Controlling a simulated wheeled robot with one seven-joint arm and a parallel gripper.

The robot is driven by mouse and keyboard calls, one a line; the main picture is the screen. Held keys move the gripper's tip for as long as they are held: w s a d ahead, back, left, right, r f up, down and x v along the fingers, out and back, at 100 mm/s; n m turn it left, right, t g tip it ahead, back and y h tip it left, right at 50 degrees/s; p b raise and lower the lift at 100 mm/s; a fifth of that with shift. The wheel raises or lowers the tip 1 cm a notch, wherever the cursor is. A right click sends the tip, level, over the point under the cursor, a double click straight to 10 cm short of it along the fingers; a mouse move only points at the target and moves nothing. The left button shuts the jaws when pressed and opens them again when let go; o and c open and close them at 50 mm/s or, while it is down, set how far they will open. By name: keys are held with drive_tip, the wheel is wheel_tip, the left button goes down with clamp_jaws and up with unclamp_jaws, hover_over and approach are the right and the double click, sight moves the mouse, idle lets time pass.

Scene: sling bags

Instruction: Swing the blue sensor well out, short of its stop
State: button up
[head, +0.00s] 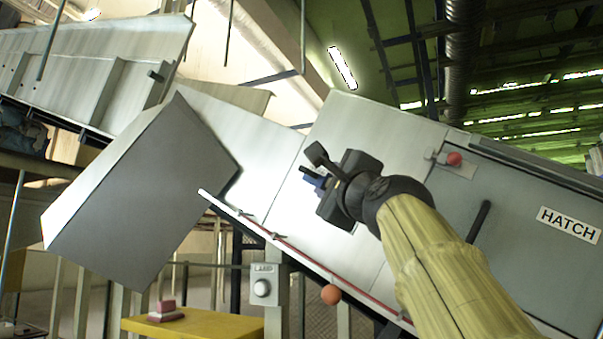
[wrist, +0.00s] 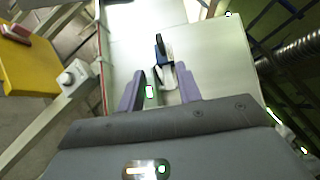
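The blue sensor (head: 315,180) is a small blue block with a dark arm, at the pale sloping metal panel (head: 270,145) in the head view. My gripper (head: 322,183) is right at it and partly hides it. In the wrist view the sensor (wrist: 161,55) shows as a dark, blue-tinted upright piece just beyond the fingertips, with a white part below it. I cannot tell whether either finger touches the sensor.
A red-edged rail (head: 300,258) with small brackets runs along the panel's lower edge. A large grey hood (head: 150,190) stands left. A hatch (head: 510,215) with a red knob (head: 454,159) lies right. A yellow table (head: 215,325) and a control box (head: 263,287) are below.

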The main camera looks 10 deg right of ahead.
sight(303, 170)
drive_tip(key=p+x, duration=1)
drive_tip(key=shift+r, duration=0.1)
drive_tip(key=p+x, duration=0.6)
drive_tip(key=p, duration=0.1)
drive_tip(key=shift+w+p, duration=0.55)
drive_tip(key=shift+w, duration=0.2)
drive_tip(key=shift+a, duration=0.1)
clamp_jaws()
